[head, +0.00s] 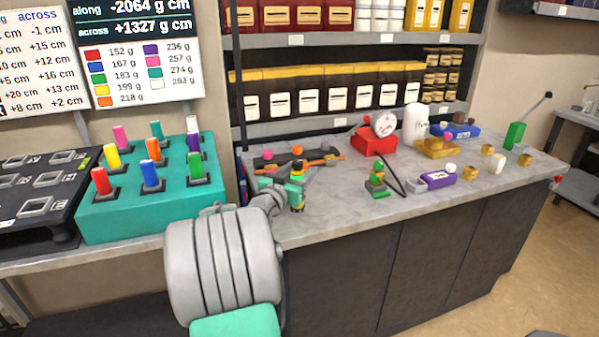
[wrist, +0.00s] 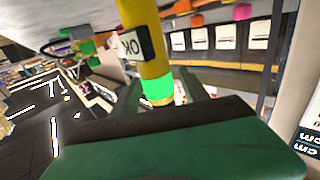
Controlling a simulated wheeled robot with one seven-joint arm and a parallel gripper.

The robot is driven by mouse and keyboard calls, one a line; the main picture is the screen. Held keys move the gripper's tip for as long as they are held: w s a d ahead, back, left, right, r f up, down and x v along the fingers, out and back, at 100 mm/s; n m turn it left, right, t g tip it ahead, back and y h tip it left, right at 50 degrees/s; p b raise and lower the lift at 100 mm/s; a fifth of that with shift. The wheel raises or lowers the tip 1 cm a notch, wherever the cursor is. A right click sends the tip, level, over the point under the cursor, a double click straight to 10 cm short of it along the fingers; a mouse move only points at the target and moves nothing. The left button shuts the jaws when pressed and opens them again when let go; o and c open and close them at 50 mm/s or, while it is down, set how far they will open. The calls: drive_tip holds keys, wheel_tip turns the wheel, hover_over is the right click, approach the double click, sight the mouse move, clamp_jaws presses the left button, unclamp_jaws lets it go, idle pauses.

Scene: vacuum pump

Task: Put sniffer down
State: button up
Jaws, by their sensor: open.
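My gripper (head: 296,196) is over the left end of the grey counter, its fingers open. A small upright piece with yellow and black bands (head: 298,168) shows right at the gripper in the head view. In the wrist view a yellow tube (wrist: 146,42) with a bright green band and a dark "OK" tag stands just past the green gripper body, close to the fingers. It may be the sniffer; I cannot tell for certain, nor whether a finger touches it.
A teal block with coloured pegs (head: 150,215) stands left. On the counter (head: 340,208) are an orange bar (head: 320,162), a red gauge (head: 374,143), a green fitting (head: 377,182) beside a black hose, and a purple box (head: 437,180). Shelves rise behind. The counter's front middle is clear.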

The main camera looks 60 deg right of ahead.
drive_tip(key=shift+r, duration=0.15)
drive_tip(key=a, duration=1.2)
drive_tip(key=shift+b, duration=0.45)
